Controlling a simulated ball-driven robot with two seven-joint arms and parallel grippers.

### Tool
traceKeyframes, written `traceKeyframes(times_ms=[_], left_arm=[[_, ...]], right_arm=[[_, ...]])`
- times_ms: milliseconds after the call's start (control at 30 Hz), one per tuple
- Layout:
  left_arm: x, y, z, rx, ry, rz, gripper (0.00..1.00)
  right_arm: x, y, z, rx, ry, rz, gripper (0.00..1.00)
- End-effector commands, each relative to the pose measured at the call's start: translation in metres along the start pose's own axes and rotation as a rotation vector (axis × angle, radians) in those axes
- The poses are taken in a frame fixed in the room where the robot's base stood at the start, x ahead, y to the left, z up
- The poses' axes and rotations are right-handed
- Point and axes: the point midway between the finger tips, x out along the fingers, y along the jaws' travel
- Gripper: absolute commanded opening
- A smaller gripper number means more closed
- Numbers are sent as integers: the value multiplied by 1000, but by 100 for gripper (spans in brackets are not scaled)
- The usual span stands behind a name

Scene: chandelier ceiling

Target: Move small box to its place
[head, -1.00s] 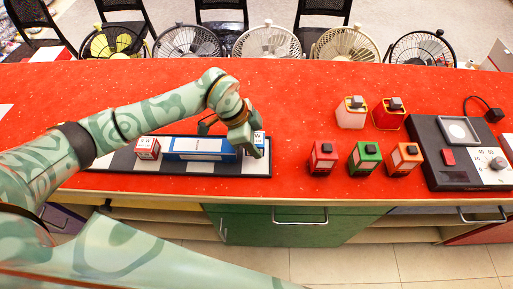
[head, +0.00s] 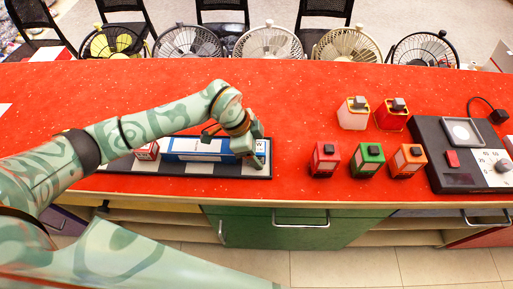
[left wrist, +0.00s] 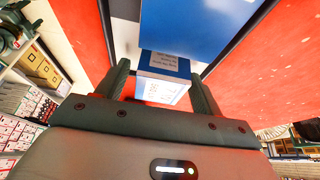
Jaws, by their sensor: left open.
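A small blue-and-white box (head: 261,146) stands at the right end of a black-and-white checked strip (head: 118,165), largely hidden by my left gripper (head: 252,151) in the head view. In the left wrist view the small box (left wrist: 163,76) shows between the two fingers of my left gripper (left wrist: 160,78), which is open. The fingers are on either side of it; I cannot tell whether they touch it. A long blue box (head: 198,146) lies on the strip just left of it, and a red-and-white box (head: 147,151) stands further left. My right gripper is out of view.
Several small canisters stand to the right, among them a green one (head: 367,160) and an orange one (head: 406,160). A black device with a dial (head: 447,150) is at the far right. The red counter (head: 300,100) is clear behind the strip.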

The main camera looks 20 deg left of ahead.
Motion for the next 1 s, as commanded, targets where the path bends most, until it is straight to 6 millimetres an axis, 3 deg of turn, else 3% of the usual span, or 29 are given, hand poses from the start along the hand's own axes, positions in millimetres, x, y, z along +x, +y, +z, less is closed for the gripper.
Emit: traceKeyframes(times_ms=[500,700,1000], left_arm=[[-104,0,-1,2,1,-3,67],[-121,0,-1,1,1,-2,67],[-121,0,0,0,0,-1,67]], right_arm=[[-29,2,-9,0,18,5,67],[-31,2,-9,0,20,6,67],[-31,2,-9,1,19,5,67]])
